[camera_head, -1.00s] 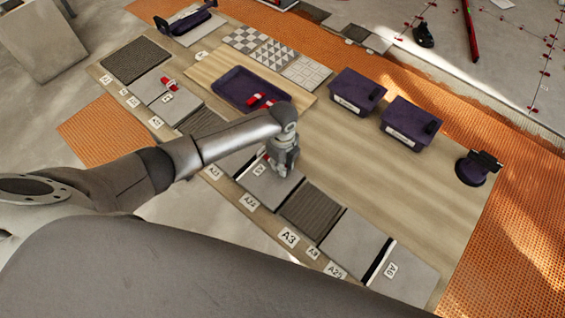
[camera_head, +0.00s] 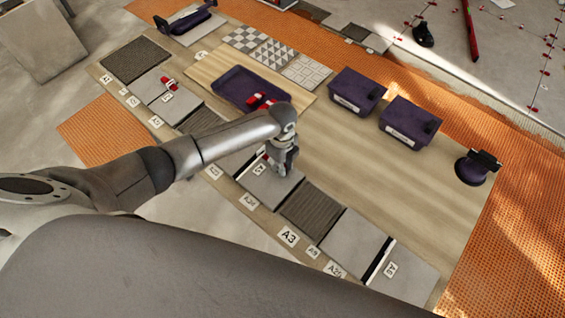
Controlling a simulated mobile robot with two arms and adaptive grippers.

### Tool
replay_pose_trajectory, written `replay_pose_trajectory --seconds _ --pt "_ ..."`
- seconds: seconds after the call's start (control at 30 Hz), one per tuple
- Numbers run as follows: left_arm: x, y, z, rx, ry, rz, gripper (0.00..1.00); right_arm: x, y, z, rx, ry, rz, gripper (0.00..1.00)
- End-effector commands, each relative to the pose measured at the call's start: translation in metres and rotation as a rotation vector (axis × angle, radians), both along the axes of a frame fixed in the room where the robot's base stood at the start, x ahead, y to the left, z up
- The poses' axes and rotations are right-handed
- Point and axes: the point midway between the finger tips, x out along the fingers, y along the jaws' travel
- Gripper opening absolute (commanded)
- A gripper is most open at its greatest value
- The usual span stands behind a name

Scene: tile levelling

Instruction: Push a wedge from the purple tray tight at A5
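The purple tray (camera_head: 222,84) lies on a pale board at the middle of the table, with red wedges (camera_head: 260,101) at its right end. My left gripper (camera_head: 279,172) points down over a grey tile (camera_head: 262,188) in the front row. A small red piece (camera_head: 265,156) shows at the left side of its fingers, close to the tile's far left edge; whether the fingers grip it is too small to tell. Several tags line the front edge, and I cannot read for certain which is A5. My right gripper is not in view.
Another red piece (camera_head: 169,83) sits on the grey tiles at the left. Two purple bins (camera_head: 356,92) (camera_head: 408,122) stand behind the row, and a dark purple holder (camera_head: 477,167) is at the right. The table between the bins and the row is clear.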

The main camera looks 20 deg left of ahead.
Motion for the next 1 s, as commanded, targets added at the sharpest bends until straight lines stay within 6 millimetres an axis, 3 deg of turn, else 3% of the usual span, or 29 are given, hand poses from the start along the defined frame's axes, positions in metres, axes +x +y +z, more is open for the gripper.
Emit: replay_pose_trajectory --seconds 0.6,1.0 --pt "0.006 0.018 0.0 0.001 0.0 0.002 0.08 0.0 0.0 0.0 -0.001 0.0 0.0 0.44" --pt "0.007 0.019 0.0 0.0 0.0 0.001 0.08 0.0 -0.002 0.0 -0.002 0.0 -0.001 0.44"
